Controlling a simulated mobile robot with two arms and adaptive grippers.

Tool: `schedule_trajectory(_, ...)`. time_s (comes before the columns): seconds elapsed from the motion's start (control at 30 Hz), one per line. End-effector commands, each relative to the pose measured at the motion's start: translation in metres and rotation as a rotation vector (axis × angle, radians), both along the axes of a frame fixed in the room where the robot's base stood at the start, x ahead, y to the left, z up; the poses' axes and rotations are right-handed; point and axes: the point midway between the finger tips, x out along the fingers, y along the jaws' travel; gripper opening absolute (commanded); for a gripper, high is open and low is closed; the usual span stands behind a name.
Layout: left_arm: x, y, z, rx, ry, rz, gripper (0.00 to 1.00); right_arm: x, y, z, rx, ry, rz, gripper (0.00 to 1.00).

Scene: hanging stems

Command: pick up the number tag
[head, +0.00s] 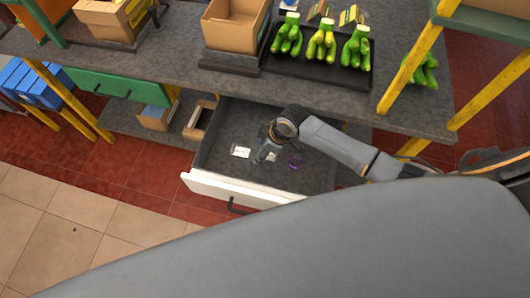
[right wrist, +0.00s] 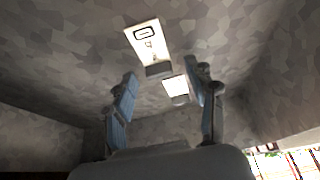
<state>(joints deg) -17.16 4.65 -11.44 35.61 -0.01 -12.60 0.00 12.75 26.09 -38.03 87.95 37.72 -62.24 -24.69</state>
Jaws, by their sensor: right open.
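An open drawer (head: 245,190) with a white front holds two small white tags. One tag with dark printing (head: 240,151) lies left of my right gripper (head: 263,155) in the head view. A smaller pale tag (head: 271,156) lies just right of the fingers. In the right wrist view, the printed tag (right wrist: 148,40) lies beyond the fingertips, and the smaller pale tag (right wrist: 175,86) shows between the open fingers (right wrist: 167,76). I cannot read a number on either tag. My right gripper is open and empty, reaching down into the drawer. My left gripper is not in view.
Yellow posts (head: 408,70) stand at the right.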

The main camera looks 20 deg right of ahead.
Motion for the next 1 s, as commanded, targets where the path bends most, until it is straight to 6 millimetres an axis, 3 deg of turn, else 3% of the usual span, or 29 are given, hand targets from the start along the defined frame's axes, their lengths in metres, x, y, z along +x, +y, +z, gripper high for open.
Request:
schedule_trajectory(0.07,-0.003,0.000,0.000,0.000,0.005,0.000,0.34,0.000,0.000,0.000,0.000,0.000,0.000,0.57)
schedule_trajectory(0.27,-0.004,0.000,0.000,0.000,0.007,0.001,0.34,0.000,0.000,0.000,-0.001,0.001,0.000,0.18)
schedule_trajectory(0.3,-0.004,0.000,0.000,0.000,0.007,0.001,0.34,0.000,0.000,0.000,-0.001,0.001,0.000,0.15)
schedule_trajectory(0.73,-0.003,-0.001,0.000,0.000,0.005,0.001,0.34,0.000,-0.001,0.004,0.000,0.000,0.000,0.15)
schedule_trajectory(1.0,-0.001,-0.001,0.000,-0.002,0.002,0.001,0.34,-0.006,-0.006,0.039,-0.001,0.000,0.001,0.15)
